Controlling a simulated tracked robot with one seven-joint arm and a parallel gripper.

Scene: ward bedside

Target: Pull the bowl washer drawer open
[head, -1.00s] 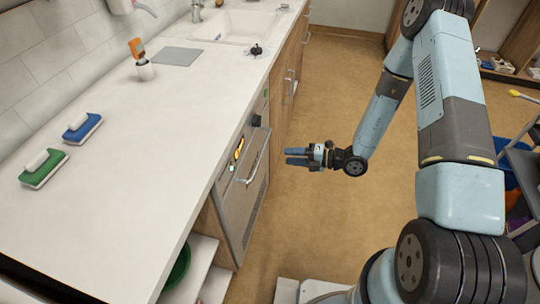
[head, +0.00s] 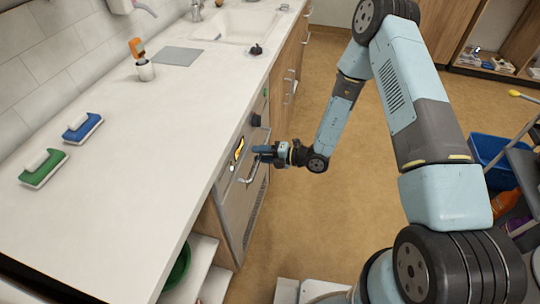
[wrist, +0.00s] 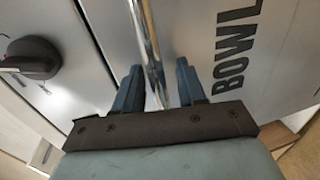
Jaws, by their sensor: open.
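The bowl washer drawer (head: 233,203) is a grey metal front under the counter, and it looks shut. Its bar handle (head: 248,172) runs along the upper front. In the wrist view the chrome handle bar (wrist: 152,50) passes between the two blue fingers, with a gap on each side. My gripper (head: 264,153) is open at the handle, its fingers pointing at the front. It also shows in the wrist view (wrist: 159,88). The lettering "BOWL" (wrist: 235,50) is on the panel to the right of the bar. The fingers partly hide the handle in the head view.
A black knob (wrist: 30,57) sits left of the handle. The floor (head: 310,215) in front of the drawer is clear. A blue bin (head: 487,150) stands at the right.

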